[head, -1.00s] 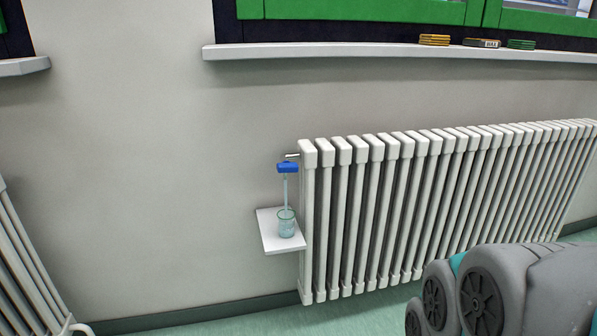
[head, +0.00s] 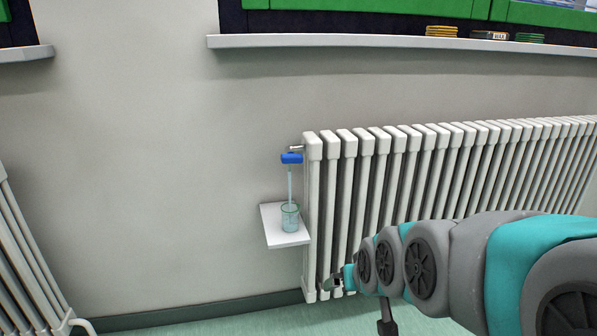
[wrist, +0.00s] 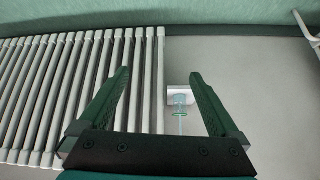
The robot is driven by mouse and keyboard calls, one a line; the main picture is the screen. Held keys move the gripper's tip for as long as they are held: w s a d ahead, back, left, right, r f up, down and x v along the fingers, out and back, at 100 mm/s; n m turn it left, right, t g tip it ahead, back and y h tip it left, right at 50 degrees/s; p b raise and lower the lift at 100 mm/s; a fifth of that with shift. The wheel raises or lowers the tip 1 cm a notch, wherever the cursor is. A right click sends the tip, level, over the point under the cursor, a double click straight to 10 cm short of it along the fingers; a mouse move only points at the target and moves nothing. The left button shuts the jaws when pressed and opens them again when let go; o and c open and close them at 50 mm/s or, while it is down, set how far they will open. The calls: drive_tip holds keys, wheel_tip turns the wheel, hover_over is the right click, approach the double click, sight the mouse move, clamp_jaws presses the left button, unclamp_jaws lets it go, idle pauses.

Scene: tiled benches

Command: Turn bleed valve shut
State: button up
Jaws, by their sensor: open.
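The bleed valve (head: 291,158) has a blue handle, lying roughly crosswise, on a short metal stub at the radiator's top left end. A pale blue stream (head: 290,182) runs down from it into a glass beaker (head: 290,218) on a small white shelf (head: 284,239). The beaker (wrist: 181,99) and stream also show between my fingers in the wrist view; the valve is hidden there. My gripper (wrist: 160,73) is open and empty. In the head view my arm reaches in from the right, its end low in front of the radiator, below and right of the valve.
The white ribbed radiator (head: 385,180) fills the right side. A second radiator (head: 25,265) stands at the far left. The wall left of the valve is bare.

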drive_tip(key=w+a+r+t+y+b, duration=0.2)
drive_tip(key=w+a+r+t, duration=0.35)
drive_tip(key=w, duration=0.55)
drive_tip(key=t+y+b, duration=0.1)
drive_tip(key=t+b, duration=0.1)
drive_tip(key=t, duration=0.3)
approach(293, 161)
drive_tip(key=w, duration=0.1)
drive_tip(key=shift+n, duration=0.4)
drive_tip(key=shift+x, duration=3.9)
drive_tip(key=shift+a, duration=0.1)
drive_tip(key=shift+c, duration=0.3)
drive_tip(key=shift+r, duration=0.1)
drive_tip(key=c, duration=1.3)
drive_tip(key=shift+s, duration=0.1)
